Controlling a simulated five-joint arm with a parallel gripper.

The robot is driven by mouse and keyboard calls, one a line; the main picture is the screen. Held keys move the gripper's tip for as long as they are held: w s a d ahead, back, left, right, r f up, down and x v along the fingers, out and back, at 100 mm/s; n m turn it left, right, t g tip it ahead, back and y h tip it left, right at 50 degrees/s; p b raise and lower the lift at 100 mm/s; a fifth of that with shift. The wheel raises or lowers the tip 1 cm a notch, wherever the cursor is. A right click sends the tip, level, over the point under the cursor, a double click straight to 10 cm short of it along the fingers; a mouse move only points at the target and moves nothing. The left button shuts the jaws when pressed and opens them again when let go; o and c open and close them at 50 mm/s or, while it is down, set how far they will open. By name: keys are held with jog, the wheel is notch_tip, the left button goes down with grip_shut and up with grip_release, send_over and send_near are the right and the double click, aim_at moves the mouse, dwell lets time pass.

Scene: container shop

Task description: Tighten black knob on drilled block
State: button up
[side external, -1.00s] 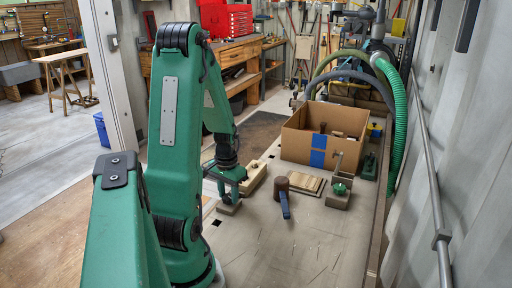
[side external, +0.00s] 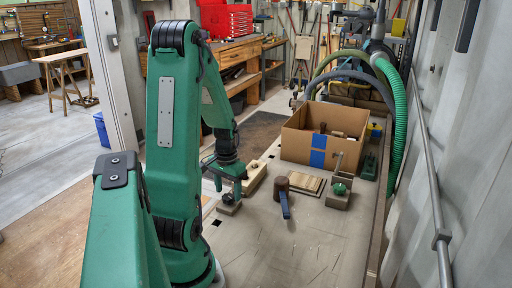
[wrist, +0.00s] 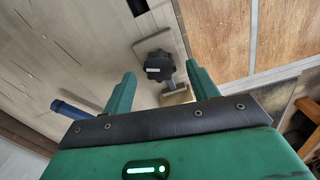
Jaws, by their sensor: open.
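The black lobed knob (wrist: 158,65) lies between the two fingers of my gripper (wrist: 160,70) in the wrist view. A gap shows on each side of it, so the fingers are open and not touching it. A metal stem runs from the knob to the drilled block (wrist: 178,97), which is pale tan and partly behind my gripper's front edge. In the side view my gripper (side external: 231,180) points down above the block (side external: 228,208) on the bench. The knob is mostly hidden by the fingers there. How far the knob is screwed in cannot be told.
Beyond are thin boards (side external: 307,184), a fixture with a green knob (side external: 339,190) and an open cardboard box (side external: 298,150). The bench front is clear.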

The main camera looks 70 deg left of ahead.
aim_at(231, 197)
jog(key=shift+r, duration=3.2)
jog(key=shift+w+d+r, duration=0.2)
jog(key=shift+w+d, duration=0.1)
jog(key=w+d+r+m+t+y, duration=0.1)
jog(key=w+d+r+m, duration=0.2)
jog(key=d, duration=0.4)
jog(key=w+d+r+m+t, duration=0.1)
jog(key=w+d+r+t, duration=0.1)
jog(key=w+d+r, duration=0.3)
jog(key=s+d+r+m+t, duration=0.1)
jog(key=d+r, duration=0.1)
jog(key=d, duration=0.5)
jog(key=s+d+r+m+t+h, duration=0.1)
jog(key=s+d+r+m, duration=0.1)
jog(key=d, duration=0.4)
jog(key=shift+s+d+r+t, duration=0.15)
jog(key=shift+d+r+t, duration=0.2)
jog(key=shift+r, duration=0.2)
